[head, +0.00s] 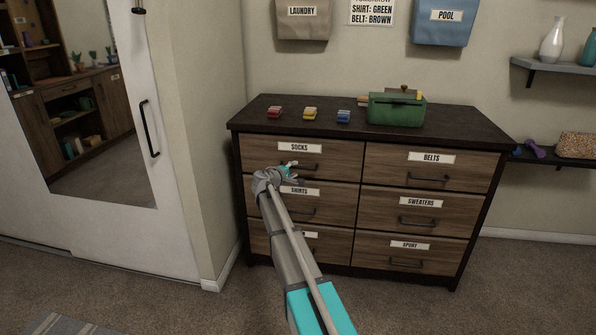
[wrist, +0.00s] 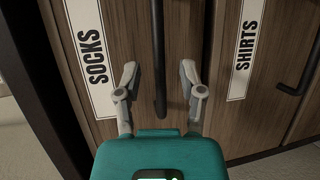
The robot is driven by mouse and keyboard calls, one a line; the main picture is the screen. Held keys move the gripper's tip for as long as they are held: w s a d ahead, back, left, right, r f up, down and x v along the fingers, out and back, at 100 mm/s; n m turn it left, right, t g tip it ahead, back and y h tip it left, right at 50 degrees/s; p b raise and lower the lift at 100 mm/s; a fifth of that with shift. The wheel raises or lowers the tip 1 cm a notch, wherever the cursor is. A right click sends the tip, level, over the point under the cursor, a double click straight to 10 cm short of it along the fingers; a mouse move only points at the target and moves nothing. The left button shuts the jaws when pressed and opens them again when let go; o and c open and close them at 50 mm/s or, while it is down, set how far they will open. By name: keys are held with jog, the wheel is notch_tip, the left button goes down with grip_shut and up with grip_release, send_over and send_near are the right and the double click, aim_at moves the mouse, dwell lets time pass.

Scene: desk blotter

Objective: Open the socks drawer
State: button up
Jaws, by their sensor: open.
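The socks drawer (head: 259,157) is the top left drawer of a wooden dresser, marked with a white SOCKS label (head: 300,147). It looks shut, its front in line with its neighbours. Its dark bar handle (head: 309,167) is partly hidden by my gripper (head: 290,170) in the head view. In the wrist view, the handle (wrist: 159,60) runs up and down the picture between the two fingertips of my gripper (wrist: 158,75). The fingers are open, one on each side of the bar, with gaps to it. I cannot tell how deep the handle sits between them.
The shirts drawer (head: 335,205) is just below, with its own handle (wrist: 302,72). On the dresser top (head: 250,116) are small red, yellow and blue items and a green box (head: 396,110). A mirrored door (head: 165,200) stands at the left.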

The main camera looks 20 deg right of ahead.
jog(key=shift+x, duration=1.35)
jog(key=shift+c, duration=0.2)
grip_shut()
jog(key=shift+s, duration=0.1)
